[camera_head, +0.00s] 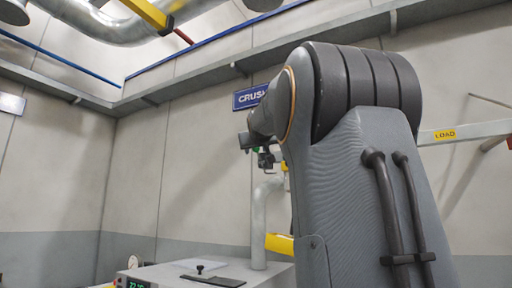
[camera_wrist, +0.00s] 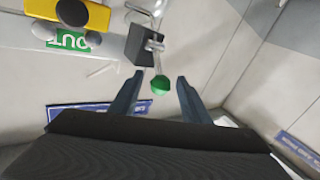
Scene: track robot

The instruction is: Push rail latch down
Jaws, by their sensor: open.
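In the wrist view, a dark block (camera_wrist: 145,45) carries a thin metal rod that ends in a green knob (camera_wrist: 160,85). This looks like the rail latch, but I cannot be sure. My gripper (camera_wrist: 158,86) is open, its two dark fingers apart, with the green knob appearing between the fingertips. Nothing is held, and I cannot tell whether either finger touches the knob. In the head view, my large grey arm hides most of the area around the latch.
A yellow bar (camera_wrist: 68,12) with dark round parts and a green sign (camera_wrist: 70,42) are at the wrist view's upper left. In the head view, a grey cabinet (camera_head: 165,273) with a green display and a vertical pipe (camera_head: 262,225) stand beside my arm. Overhead is a large duct (camera_head: 120,25).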

